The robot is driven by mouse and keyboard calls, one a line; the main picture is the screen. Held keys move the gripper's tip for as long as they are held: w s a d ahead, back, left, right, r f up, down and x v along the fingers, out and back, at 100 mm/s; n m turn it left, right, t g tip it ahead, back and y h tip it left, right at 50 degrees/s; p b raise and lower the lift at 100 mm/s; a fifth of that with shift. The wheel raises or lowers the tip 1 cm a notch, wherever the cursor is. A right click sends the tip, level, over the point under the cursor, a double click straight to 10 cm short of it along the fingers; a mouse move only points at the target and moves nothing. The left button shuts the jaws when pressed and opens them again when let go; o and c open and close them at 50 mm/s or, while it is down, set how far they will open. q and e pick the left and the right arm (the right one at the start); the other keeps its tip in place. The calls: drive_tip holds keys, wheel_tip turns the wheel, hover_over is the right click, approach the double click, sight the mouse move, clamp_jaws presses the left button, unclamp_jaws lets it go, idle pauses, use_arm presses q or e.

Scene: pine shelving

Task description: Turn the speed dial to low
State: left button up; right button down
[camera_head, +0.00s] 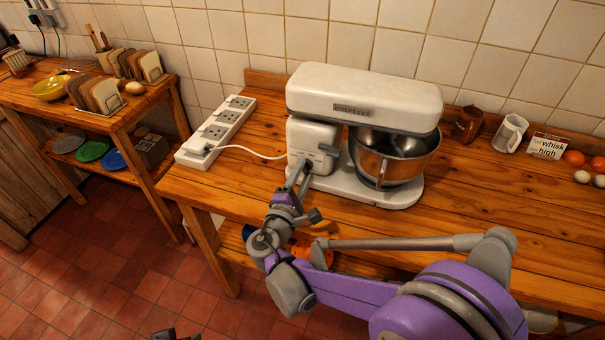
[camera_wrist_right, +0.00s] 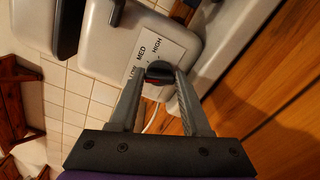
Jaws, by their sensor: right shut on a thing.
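The white stand mixer (camera_head: 362,95) with a steel bowl (camera_head: 396,160) stands on the wooden table. Its black speed dial (camera_wrist_right: 158,70) is on a panel printed with MED and HIGH; a third label at the left is partly hidden. My right gripper (camera_head: 299,176) is at the mixer's side. In the right wrist view my right gripper (camera_wrist_right: 158,78) has its fingers on both sides of the dial, shut on it. A red mark shows on the dial, but I cannot tell which label it points to. A dark part at the bottom edge may be my left gripper (camera_head: 176,334).
A white power strip (camera_head: 216,130) with a plugged-in cord lies left of the mixer. A brown mug (camera_head: 468,124), a white mug (camera_head: 510,133) and a card reading "whisk high" (camera_head: 547,146) stand at the right. The tiled wall is close behind.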

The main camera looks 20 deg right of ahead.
idle(0.5)
drive_tip(key=shift+c, duration=1.8)
unclamp_jaws()
